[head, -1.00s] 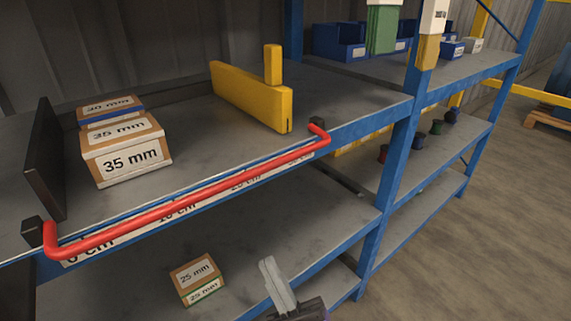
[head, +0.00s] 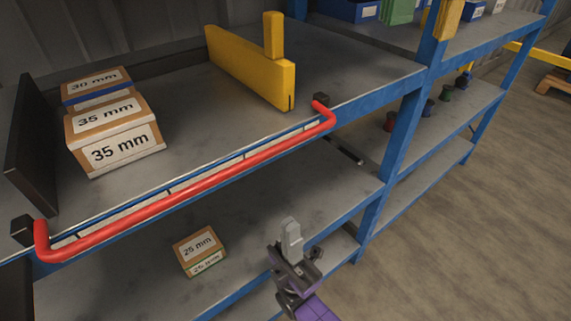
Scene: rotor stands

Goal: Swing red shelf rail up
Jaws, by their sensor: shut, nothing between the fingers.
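The red shelf rail (head: 190,190) runs along the front edge of the upper shelf, in front of the blue beam and its label strip. Its bent ends meet black blocks, one at the left (head: 22,231) and one at the right (head: 321,100). The rail hangs low, at about the height of the shelf edge. My gripper (head: 291,232) is in the lower middle of the head view, below and apart from the rail, near the front of the lower shelf. Its pale fingers are shut together and empty, pointing up.
Boxes marked 35 mm (head: 115,135) and 30 mm (head: 95,85) stand on the upper shelf (head: 200,130), beside a black panel (head: 35,145). A yellow divider (head: 250,70) stands at its right. A 25 mm box (head: 201,251) sits on the lower shelf. A blue upright (head: 392,165) stands right of my gripper.

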